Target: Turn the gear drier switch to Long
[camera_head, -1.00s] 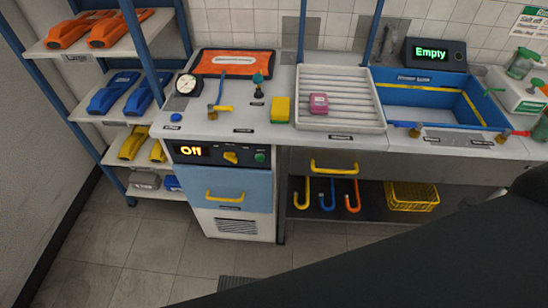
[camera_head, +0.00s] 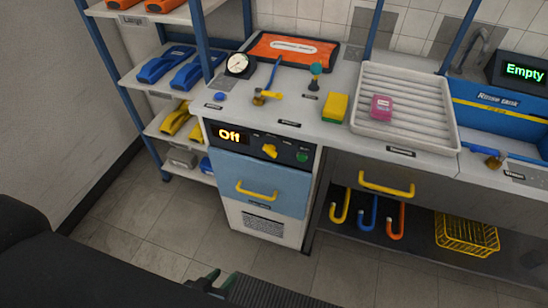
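The gear drier (camera_head: 262,185) is a cabinet with a blue drawer front under the counter. Its black control panel (camera_head: 250,148) has a display (camera_head: 230,136) lit with "Off". The yellow switch knob (camera_head: 269,151) sits right of the display, with a green button (camera_head: 302,157) further right. The small labels above the knob are unreadable. My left gripper (camera_head: 207,279) shows only partly at the bottom edge, low in front of the cabinet and well apart from the knob. Its opening cannot be made out. My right gripper is out of view.
A yellow drawer handle (camera_head: 256,190) sticks out below the panel. The counter holds a gauge (camera_head: 240,65), a yellow sponge (camera_head: 335,107) and a ribbed tray (camera_head: 405,140). A shelf rack (camera_head: 150,80) stands at left. A dark ribbed mat (camera_head: 265,291) lies on otherwise clear floor.

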